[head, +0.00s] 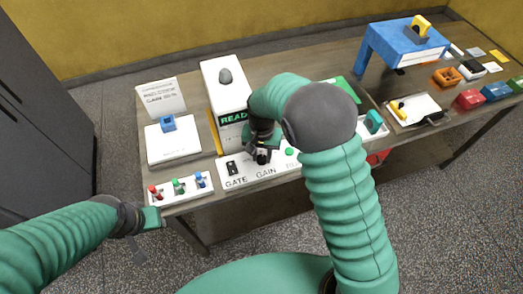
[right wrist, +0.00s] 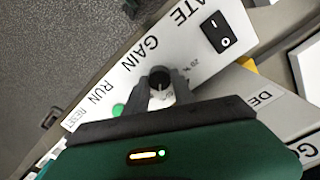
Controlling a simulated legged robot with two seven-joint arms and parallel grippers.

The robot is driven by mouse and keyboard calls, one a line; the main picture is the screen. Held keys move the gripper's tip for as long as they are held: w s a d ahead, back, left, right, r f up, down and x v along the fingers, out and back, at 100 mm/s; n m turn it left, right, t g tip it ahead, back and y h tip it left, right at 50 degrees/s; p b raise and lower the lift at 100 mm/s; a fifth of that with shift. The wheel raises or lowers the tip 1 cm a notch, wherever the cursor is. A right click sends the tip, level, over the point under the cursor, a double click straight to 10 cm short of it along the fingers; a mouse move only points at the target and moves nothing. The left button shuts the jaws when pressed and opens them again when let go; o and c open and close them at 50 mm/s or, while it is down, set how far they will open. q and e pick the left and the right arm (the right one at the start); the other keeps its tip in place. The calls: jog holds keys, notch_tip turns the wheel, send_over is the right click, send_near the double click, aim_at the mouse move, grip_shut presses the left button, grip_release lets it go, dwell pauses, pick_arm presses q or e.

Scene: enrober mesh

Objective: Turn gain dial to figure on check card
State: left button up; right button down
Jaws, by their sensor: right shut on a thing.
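The gain dial (right wrist: 159,79) is a small black knob with a pale pointer mark, on a white panel (right wrist: 132,75) lettered GATE, GAIN and RUN. My right gripper (right wrist: 161,88) is shut on the dial, one finger on each side. In the head view my right gripper (head: 263,150) comes down over the panel and mostly hides the dial. The scale figures by the dial are partly covered. The check card (head: 161,98) stands upright at the back left; its GAIN line shows, but the figure is too blurred to read surely. My left gripper (head: 143,219) is off the table's front left edge.
On the panel are a black gate switch (right wrist: 218,34) and a green button (right wrist: 118,109). A white box with a READY sign (head: 233,118) stands behind. A tray of coloured pegs (head: 180,188) is at left. A blue stand (head: 403,47) and several coloured blocks are at right.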

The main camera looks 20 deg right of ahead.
aim_at(261, 158)
jog(key=m+p, duration=0.1)
jog(key=m, duration=0.2)
jog(key=shift+s+a+p, duration=0.1)
jog(key=shift+s+p, duration=0.2)
jog(key=shift+p, duration=0.1)
jog(key=shift+f+m+p, duration=0.15)
jog(key=shift+m+p, duration=0.25)
jog(key=shift+m, duration=0.5)
jog(key=c, duration=1.1)
grip_release()
jog(key=shift+o, duration=0.2)
jog(key=shift+w+a, duration=0.1)
jog(key=shift+w+r, duration=0.15)
jog(key=shift+r, duration=0.05)
notch_tip(261, 158, up, 16)
jog(key=shift+r+b, duration=0.25)
jog(key=shift+b, duration=0.1)
